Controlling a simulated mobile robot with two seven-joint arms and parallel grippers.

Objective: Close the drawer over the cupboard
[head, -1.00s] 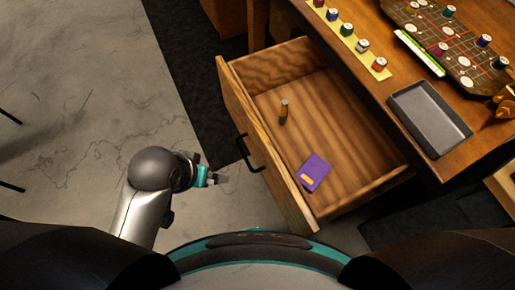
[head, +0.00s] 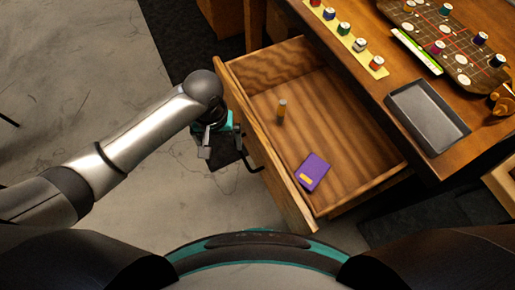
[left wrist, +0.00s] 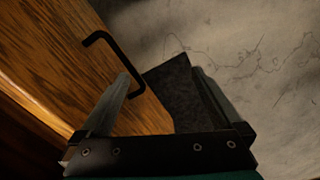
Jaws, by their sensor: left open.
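The wooden drawer (head: 330,135) is pulled out from the cupboard under the desk. A small orange-brown cylinder (head: 281,110) stands in it and a purple box (head: 313,172) lies near its front. Its front panel carries a black bar handle (head: 247,160), which also shows in the left wrist view (left wrist: 113,55). My left gripper (head: 222,150) is open and empty, just outside the drawer front and close to the handle. In the left wrist view, its fingers (left wrist: 165,90) are apart, with the left finger near the drawer front; contact cannot be told. My right gripper is not in view.
On the desk (head: 390,78) are a grey tray (head: 428,117), a yellow strip (head: 347,37) with several small coloured pots, and a dark game board (head: 450,45). A dark mat (head: 190,35) lies on the grey floor, which is open at the left.

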